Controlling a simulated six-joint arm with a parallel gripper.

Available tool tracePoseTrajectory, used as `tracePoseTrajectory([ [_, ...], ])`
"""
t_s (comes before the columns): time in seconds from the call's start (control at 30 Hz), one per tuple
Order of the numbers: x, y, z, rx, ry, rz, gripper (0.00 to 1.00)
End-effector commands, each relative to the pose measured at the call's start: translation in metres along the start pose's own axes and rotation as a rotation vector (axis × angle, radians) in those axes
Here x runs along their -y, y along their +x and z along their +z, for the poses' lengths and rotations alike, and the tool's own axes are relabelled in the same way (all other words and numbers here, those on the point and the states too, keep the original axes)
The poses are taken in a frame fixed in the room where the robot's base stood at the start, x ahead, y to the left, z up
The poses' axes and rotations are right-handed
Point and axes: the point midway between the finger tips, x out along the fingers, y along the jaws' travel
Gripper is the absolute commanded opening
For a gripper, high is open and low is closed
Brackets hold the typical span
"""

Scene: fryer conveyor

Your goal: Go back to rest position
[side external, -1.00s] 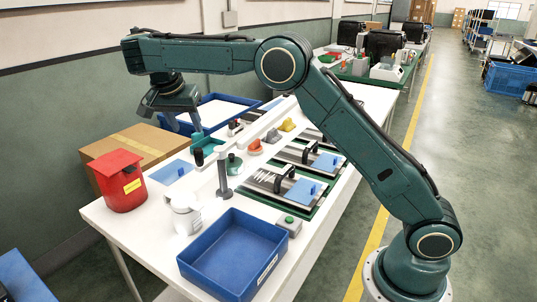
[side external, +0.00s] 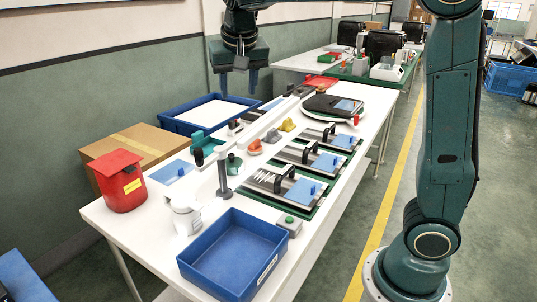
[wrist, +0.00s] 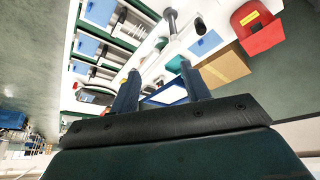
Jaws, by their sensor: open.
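My gripper (side external: 239,83) is raised above the back part of the white table (side external: 130,218) in the side view, with its fingers pointing down. Its two blue fingers (wrist: 163,88) stand apart with nothing between them in the wrist view. It hangs clear of the table, over or behind the blue tray with the white sheet (side external: 168,122); the exact depth is hard to tell. My upper arm stands nearly upright at the right of the side view.
A red bin (side external: 122,185), a cardboard box (side external: 133,142) and an empty blue tray (side external: 232,258) stand at the near side. Several fixtures with blue plates (side external: 303,190) line the table's right. A dark flat object (side external: 325,105) lies farther back. The aisle right is clear.

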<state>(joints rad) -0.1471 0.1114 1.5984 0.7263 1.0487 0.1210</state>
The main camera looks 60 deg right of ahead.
Motion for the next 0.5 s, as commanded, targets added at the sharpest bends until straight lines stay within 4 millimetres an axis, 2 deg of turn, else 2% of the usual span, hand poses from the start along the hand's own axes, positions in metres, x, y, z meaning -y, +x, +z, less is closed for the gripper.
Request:
tracePoseTrajectory([
  [0.2, -0.033, -0.018, 0.031, -0.015, -0.115, -0.057, 0.47],
  [0.5, -0.07, -0.03, 0.085, -0.035, -0.272, -0.14, 0.47],
])
